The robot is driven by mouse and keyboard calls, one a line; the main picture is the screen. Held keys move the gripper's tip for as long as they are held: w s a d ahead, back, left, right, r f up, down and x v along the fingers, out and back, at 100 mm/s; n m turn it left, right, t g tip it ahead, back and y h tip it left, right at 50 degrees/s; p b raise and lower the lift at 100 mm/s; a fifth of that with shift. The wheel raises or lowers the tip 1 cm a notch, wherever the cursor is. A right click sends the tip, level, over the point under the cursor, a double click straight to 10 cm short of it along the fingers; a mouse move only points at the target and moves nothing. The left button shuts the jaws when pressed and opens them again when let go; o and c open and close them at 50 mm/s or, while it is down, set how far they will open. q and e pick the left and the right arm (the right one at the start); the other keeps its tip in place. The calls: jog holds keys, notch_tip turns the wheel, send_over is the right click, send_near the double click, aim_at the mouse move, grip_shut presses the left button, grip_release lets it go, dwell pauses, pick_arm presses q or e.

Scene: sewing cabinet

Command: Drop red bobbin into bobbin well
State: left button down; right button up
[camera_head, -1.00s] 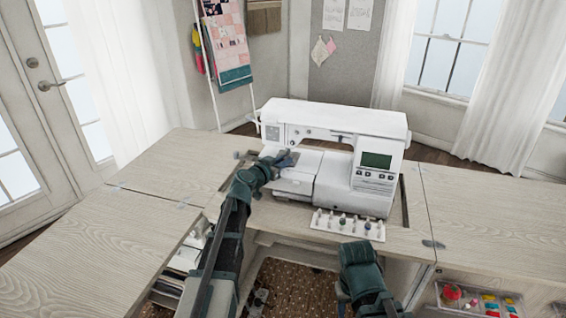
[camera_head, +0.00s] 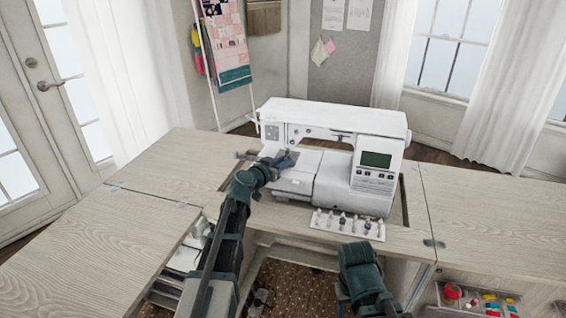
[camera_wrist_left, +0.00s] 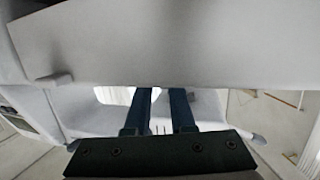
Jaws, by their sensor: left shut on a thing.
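My left gripper (camera_head: 284,158) is at the left end of the white sewing machine (camera_head: 385,125), by the needle area above the bed. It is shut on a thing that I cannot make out. In the left wrist view the two dark fingers (camera_wrist_left: 161,100) reach under a broad pale panel (camera_wrist_left: 200,40), which hides the fingertips. I see no red bobbin and cannot make out the bobbin well. My right gripper (camera_head: 343,294) hangs low in front of the cabinet edge; its fingers do not show clearly.
A pale strip with several small spools (camera_head: 347,224) lies in front of the machine. The wooden tabletop (camera_head: 90,235) is clear at left and right (camera_head: 490,220). A clear tray with coloured items (camera_head: 478,300) sits at lower right.

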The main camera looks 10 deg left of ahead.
pick_arm(q)
jog(key=shift+f, duration=0.35)
dwell(0.4)
jog(key=c, duration=0.7)
grip_release()
jog(key=shift+s, duration=0.15)
jog(key=p+v, duration=0.2)
jog(key=v, duration=1.1)
jog(key=shift+s+a+r, duration=0.1)
jog(key=shift+s+r, duration=0.1)
jog(key=shift+s, duration=0.15)
